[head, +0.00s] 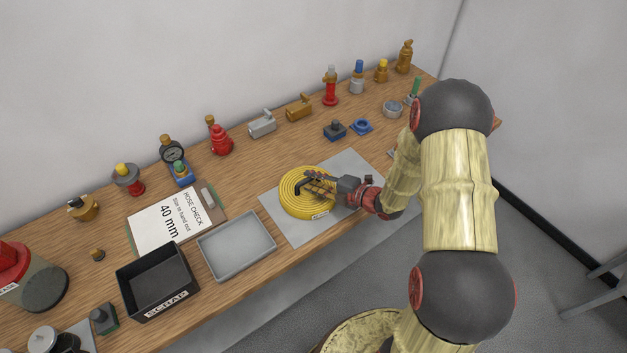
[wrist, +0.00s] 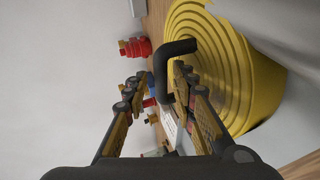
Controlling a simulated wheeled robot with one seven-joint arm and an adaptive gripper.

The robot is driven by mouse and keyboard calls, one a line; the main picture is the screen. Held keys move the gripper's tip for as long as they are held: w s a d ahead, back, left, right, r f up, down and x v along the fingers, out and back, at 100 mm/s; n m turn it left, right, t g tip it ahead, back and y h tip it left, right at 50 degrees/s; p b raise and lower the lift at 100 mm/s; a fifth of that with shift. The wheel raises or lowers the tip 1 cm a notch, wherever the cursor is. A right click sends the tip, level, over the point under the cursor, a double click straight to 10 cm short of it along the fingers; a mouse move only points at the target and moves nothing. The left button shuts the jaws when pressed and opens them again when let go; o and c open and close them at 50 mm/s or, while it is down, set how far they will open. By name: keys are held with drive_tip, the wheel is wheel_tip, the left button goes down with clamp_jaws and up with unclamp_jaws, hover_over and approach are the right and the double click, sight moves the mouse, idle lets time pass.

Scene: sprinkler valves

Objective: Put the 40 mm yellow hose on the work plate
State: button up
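The yellow hose (head: 291,207) lies as a flat round coil on the grey work plate (head: 345,167), with a small white label on its side. A black bent handle stands on top of the coil. The coil also fills the upper right of the wrist view (wrist: 245,75). My gripper (head: 314,182) is low over the coil, reaching in from the right. In the wrist view its fingers (wrist: 162,78) are spread, with the black handle (wrist: 165,80) between their tips. A gap shows beside the handle, so the fingers do not look closed on it. The label's text is too small to read.
A card reading "HOSE CHECK, size to hand out, 40 mm" (head: 170,222) lies left of the plate. A grey tray (head: 238,262) and a black SCRAP bin (head: 150,297) stand near the front edge. Several valves and fittings line the back, including a red one (head: 220,140).

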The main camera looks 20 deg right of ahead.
idle(0.3)
drive_tip(key=p+v, duration=0.2)
drive_tip(key=v, duration=1)
drive_tip(key=s+a+r+n+g, duration=0.5)
drive_tip(key=s+a+r+n, duration=0.25)
drive_tip(key=n, duration=0.65)
drive_tip(key=s+a+r+n+g, duration=0.4)
drive_tip(key=s+a+r+n, duration=0.3)
drive_tip(key=n, duration=0.7)
drive_tip(key=s+d+r+n+t+h, duration=0.1)
drive_tip(key=s+d+r+n+h, duration=0.1)
drive_tip(key=r+n, duration=0.2)
drive_tip(key=s+d+r+n+t+h, duration=0.1)
drive_tip(key=s+d+r+n+h, duration=0.1)
drive_tip(key=n, duration=0.7)
drive_tip(key=s+d+r+n+t+h, duration=0.1)
drive_tip(key=s+d+r+n+h, duration=0.2)
drive_tip(key=r+n, duration=0.3)
drive_tip(key=shift+d+r+n+h, duration=0.1)
drive_tip(key=shift+d+n+h, duration=0.05)
drive_tip(key=shift+n+h, duration=0.45)
